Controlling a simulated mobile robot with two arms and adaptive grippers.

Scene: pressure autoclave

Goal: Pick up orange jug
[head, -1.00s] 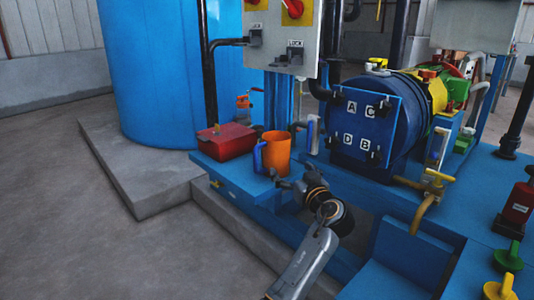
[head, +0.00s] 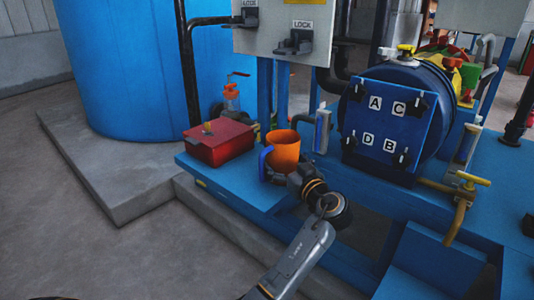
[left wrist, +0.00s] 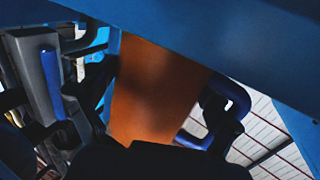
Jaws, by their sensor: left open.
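The orange jug (head: 285,148) with a blue handle (head: 264,163) stands upright on the blue platform, beside a red box. My left gripper (head: 284,178) is open at the near side of the jug, low by its handle. In the left wrist view the jug's orange wall (left wrist: 155,85) fills the middle, close to the camera. There its blue handle (left wrist: 238,95) shows at the right, next to a dark gripper finger. I cannot tell whether the fingers touch the jug. My right gripper is not in view.
The red box (head: 218,144) stands left of the jug on the blue platform (head: 232,186). A grey lock panel (head: 285,30) on blue posts rises behind. The blue autoclave vessel (head: 385,125) and a yellow-handled valve (head: 470,180) are at the right. Open floor lies at the left.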

